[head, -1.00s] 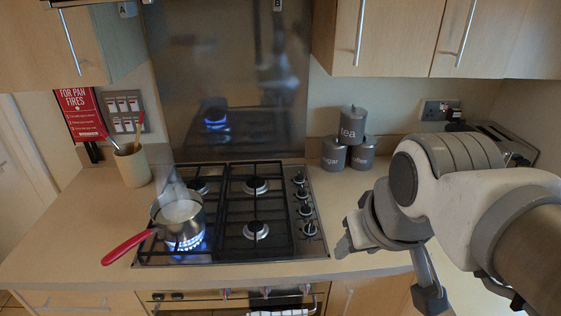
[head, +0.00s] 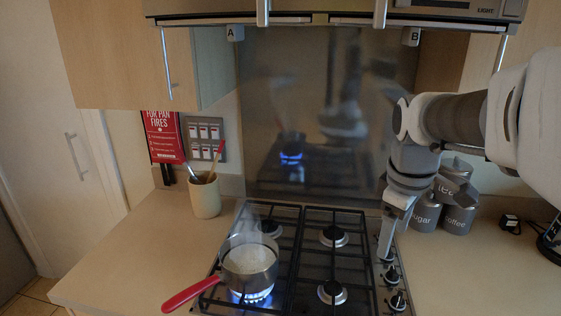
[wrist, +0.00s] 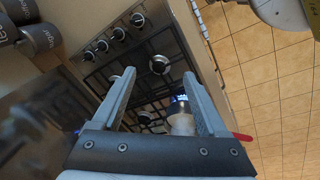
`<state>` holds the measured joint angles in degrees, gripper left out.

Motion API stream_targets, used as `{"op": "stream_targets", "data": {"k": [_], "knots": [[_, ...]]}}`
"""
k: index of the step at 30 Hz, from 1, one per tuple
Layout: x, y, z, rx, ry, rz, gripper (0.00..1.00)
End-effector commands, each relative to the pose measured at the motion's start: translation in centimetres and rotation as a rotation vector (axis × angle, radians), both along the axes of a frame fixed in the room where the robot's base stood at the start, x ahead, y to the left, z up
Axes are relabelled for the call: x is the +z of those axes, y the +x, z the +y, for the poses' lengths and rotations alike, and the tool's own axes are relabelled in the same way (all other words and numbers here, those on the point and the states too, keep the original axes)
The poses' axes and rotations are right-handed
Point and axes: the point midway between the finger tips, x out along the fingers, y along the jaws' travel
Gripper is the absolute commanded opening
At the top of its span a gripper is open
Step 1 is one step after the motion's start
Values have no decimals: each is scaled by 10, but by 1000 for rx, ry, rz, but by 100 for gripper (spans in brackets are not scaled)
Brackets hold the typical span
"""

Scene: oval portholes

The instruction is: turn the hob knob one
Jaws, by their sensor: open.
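The hob (head: 318,260) has a column of black and silver knobs along its right edge. Two show clearly in the head view, the nearer one (head: 398,301) and one behind it (head: 391,276); my gripper hides the back of the row. Several show in a line in the wrist view (wrist: 119,33). I cannot tell which is knob one. My gripper (head: 384,248) points down over the back of the row. In the wrist view my gripper (wrist: 158,74) is open, with nothing between its fingers; the knobs lie beyond them. I see no contact.
A steaming pan (head: 250,262) sits over a lit blue flame at front left, its red handle (head: 192,294) jutting over the counter. Grey canisters (head: 458,214) stand close behind my gripper. A utensil pot (head: 204,197) stands left. The hood (head: 335,20) hangs above.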

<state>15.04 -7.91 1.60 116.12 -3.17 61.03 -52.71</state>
Motion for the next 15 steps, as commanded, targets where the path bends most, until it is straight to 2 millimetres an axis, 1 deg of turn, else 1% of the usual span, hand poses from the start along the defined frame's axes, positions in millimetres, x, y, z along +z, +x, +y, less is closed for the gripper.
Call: {"op": "stream_targets", "data": {"k": [1, 6, 9, 12, 15], "knots": [[-16, 11, -14, 25, 2, 33, 76], [-50, 41, -55, 122, 20, 109, 76], [-70, 54, -77, 173, 36, 141, 76], [-86, 63, -94, 214, 54, 164, 76], [-96, 68, -106, 241, 65, 175, 76]]}}
